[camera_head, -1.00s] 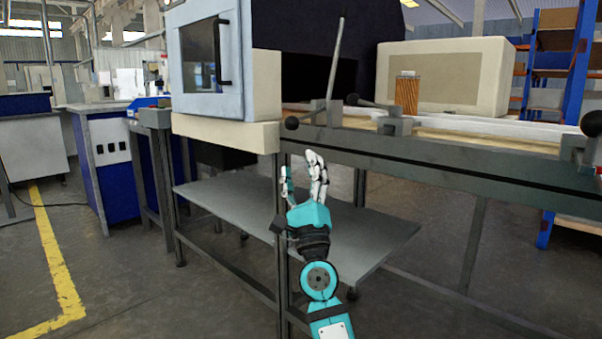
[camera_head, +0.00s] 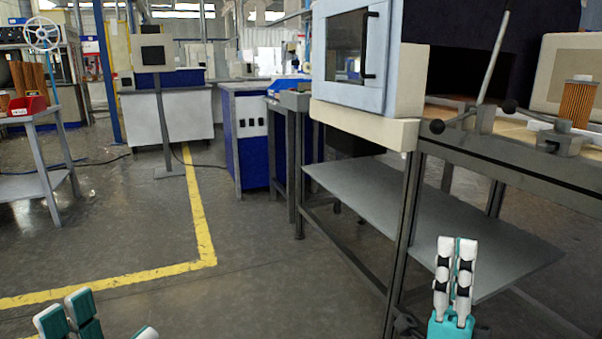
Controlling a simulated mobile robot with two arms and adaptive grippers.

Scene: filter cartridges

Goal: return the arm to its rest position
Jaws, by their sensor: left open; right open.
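My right gripper (camera_head: 455,270) is at the lower right, in front of the grey workbench, with its white and teal fingers pointing up. It is open and holds nothing. My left gripper (camera_head: 95,318) shows only in part at the bottom left edge. It is open, with nothing seen in it, and most of it is cut off by the frame. An orange filter cartridge (camera_head: 577,102) stands upright on the bench at the far right, well apart from both grippers.
The workbench (camera_head: 520,165) with its lower shelf (camera_head: 400,205) and the white machine (camera_head: 365,70) stand at the right. A cart (camera_head: 40,185) at the left carries a red bin (camera_head: 27,106) and more orange cartridges. The floor between, marked by a yellow line (camera_head: 200,225), is clear.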

